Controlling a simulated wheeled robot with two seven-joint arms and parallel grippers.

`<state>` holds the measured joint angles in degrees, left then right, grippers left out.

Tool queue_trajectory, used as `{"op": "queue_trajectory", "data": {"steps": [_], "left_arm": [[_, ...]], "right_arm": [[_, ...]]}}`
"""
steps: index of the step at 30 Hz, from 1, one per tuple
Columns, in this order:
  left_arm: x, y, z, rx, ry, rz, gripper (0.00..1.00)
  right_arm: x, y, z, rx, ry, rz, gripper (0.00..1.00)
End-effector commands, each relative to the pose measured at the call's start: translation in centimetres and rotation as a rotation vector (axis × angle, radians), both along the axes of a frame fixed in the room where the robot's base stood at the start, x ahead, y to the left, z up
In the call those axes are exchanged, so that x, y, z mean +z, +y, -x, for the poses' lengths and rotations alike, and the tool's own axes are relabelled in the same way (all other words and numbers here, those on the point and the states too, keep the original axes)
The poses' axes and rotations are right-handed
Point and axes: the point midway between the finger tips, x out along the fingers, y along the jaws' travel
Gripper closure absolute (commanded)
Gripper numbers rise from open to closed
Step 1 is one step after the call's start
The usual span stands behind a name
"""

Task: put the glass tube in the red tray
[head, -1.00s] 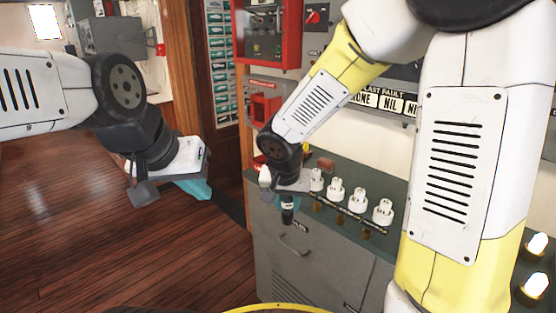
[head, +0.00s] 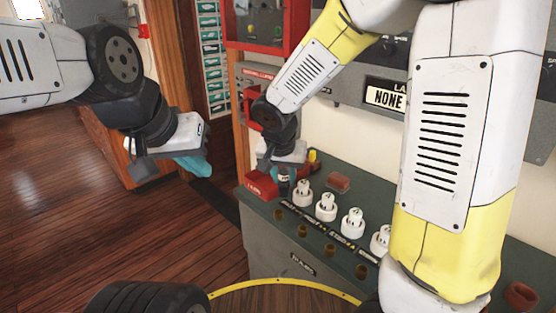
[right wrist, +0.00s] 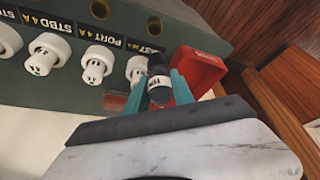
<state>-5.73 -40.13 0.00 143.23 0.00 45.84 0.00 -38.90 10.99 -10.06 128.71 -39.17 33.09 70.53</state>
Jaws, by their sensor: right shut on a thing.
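My right gripper (head: 285,178) is shut on a small dark cylinder with a pale label band, apparently the glass tube (right wrist: 159,86). In the right wrist view the tube sits between the teal fingertips (right wrist: 158,92). The red tray (head: 261,187) stands at the far left end of the green console top. It also shows in the right wrist view (right wrist: 200,70), just right of the tube. In the head view the gripper is right beside the tray; whether the tube overlaps its rim I cannot tell. My left gripper (head: 198,164) hangs over the floor, its finger gap hidden.
White fuse holders (head: 326,206) stand in a row on the console (head: 285,240), close right of my right gripper. A reddish-brown block (head: 338,182) and a yellow knob (head: 313,157) are behind them. A red-framed cabinet (head: 265,25) is on the wall above.

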Motion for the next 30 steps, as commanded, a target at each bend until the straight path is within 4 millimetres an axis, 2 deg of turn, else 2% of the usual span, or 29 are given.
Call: {"op": "queue_trajectory", "data": {"steps": [1, 9, 15, 20, 27, 30], "left_arm": [[0.0, 0.0, 0.0, 0.000, 0.000, 0.000, 1.00], [0.0, 0.0, 0.0, 0.000, 0.000, 0.000, 1.00], [0.0, 0.0, 0.0, 0.000, 0.000, 0.000, 1.00], [0.0, 0.0, 0.0, 0.000, 0.000, 0.000, 1.00], [0.0, 0.0, 0.0, 0.000, 0.000, 0.000, 1.00], [0.0, 0.0, 0.0, 0.000, 0.000, 0.000, 1.00]], "right_arm": [[-0.2, 0.1, -1.4, -0.005, 0.001, 0.001, 1.00], [-1.0, 0.9, -8.7, -0.004, 0.000, -0.001, 1.00], [-1.2, 1.4, -12.5, -0.002, 0.000, -0.001, 1.00], [-1.4, 1.6, -13.4, 0.000, 0.001, 0.000, 1.00], [-4.3, 1.6, -13.4, 0.001, 0.003, 0.001, 1.00], [-4.9, 1.6, -13.4, 0.001, 0.000, -0.001, 1.00]]}}
